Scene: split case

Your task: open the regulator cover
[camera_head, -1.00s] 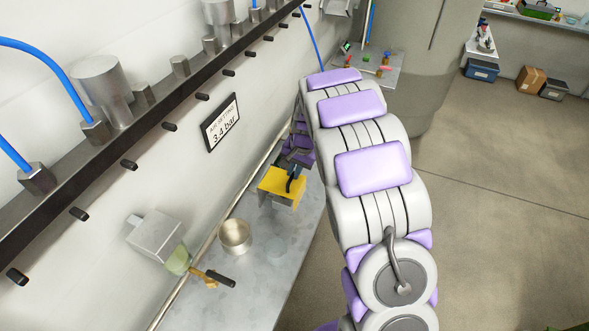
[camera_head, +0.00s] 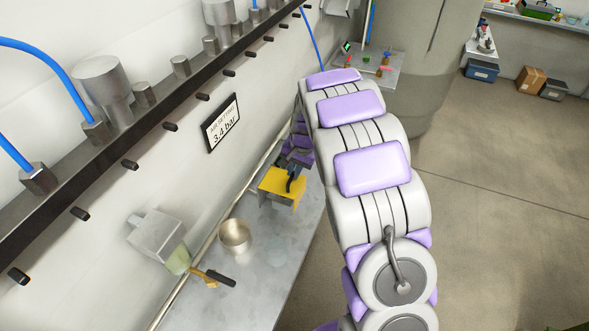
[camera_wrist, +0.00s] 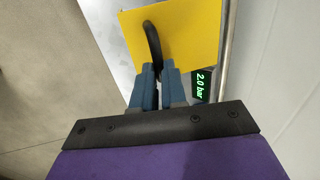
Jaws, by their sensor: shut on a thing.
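The regulator cover (camera_head: 277,182) is a yellow panel on a box standing on the metal shelf, left of my arm in the head view. In the wrist view the cover (camera_wrist: 190,38) fills the top middle, with a dark curved handle (camera_wrist: 151,40) on it. My gripper (camera_wrist: 160,72) is shut on the lower end of this handle. In the head view my gripper (camera_head: 293,170) is small and partly hidden by my arm. A green "2.0 bar" display (camera_wrist: 200,87) shows just right of the fingers. What lies under the cover is hidden.
A round metal cup (camera_head: 235,236) stands on the shelf (camera_head: 262,290) near the cover. A wall sign (camera_head: 222,123) reads 3.4 bar. The wall and a pipe run along the shelf's left side; open floor lies right.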

